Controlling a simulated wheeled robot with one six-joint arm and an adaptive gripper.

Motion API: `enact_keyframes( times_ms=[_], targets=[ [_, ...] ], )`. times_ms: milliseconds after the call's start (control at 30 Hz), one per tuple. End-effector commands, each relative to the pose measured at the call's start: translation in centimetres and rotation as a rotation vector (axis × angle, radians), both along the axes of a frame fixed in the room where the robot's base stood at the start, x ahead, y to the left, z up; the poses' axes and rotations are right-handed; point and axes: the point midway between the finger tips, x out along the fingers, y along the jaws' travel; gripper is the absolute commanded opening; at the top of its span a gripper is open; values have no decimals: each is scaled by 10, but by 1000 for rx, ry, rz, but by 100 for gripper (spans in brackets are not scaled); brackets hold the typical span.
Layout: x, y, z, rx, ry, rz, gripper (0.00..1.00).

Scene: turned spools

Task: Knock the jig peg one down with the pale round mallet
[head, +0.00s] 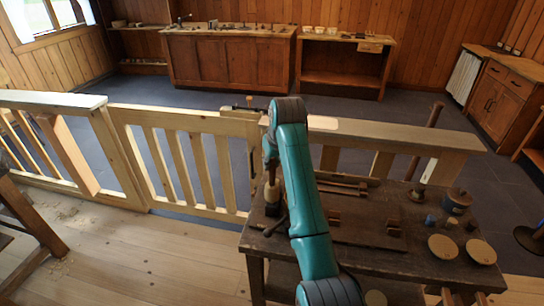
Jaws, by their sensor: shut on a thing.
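My gripper (271,164) points down at the left end of the dark workbench, partly hidden by my teal arm. Whether the head touches anything there is too small to tell. A dark, rod-like thing (275,226) lies on the bench just below the mallet in the picture.
The workbench (262,246) also holds pale round discs (443,247), a blue-banded pot (456,202) and small turned pieces at its right. A wooden railing with a gate (185,160) runs behind it. Open plank floor (130,250) lies to the left.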

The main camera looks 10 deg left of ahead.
Motion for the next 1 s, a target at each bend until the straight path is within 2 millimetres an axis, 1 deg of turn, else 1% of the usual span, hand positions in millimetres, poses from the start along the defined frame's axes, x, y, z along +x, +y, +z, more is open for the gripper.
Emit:
enact_keyframes(
  times_ms=[33,67,333,700,1000],
  targets=[
    [0,0,-5,-1,1,0,0],
    [0,0,-6,0,0,0,0],
    [0,0,-3,-1,1,0,0],
    [0,0,26,1,-1,0,0],
    [0,0,28,0,0,0,0]
  ],
)
